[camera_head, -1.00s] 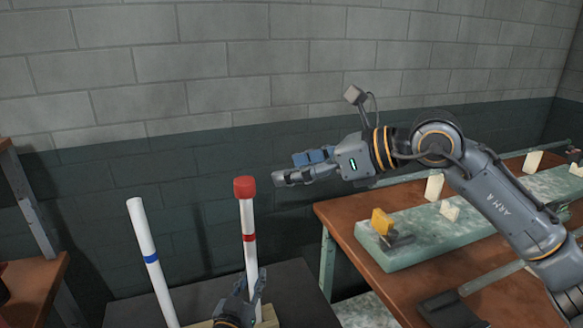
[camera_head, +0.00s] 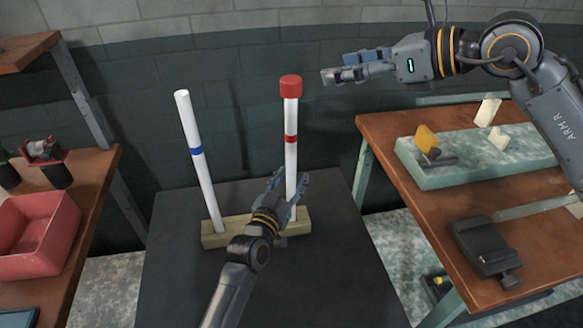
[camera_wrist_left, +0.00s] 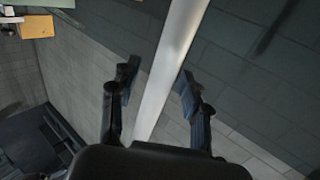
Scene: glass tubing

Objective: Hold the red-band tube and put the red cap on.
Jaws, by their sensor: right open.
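The red-band tube (camera_head: 291,160) stands upright in a pale wooden block (camera_head: 211,240). The red cap (camera_head: 291,87) sits over its top end; how firmly it is seated cannot be told. My left gripper (camera_head: 288,188) is low at the tube, one finger on each side. In the left wrist view the white tube (camera_wrist_left: 168,75) passes between the fingers, with a gap visible at the left finger; whether they grip is unclear. My right gripper (camera_head: 335,77) is open and empty, to the right of the cap and apart from it.
A blue-band tube (camera_head: 200,170) leans slightly in the block's left end. The dark stand top (camera_head: 180,290) is clear around the block. A bench (camera_head: 440,200) with a green slab is at right; a shelf with a pink bin (camera_head: 35,240) is at left.

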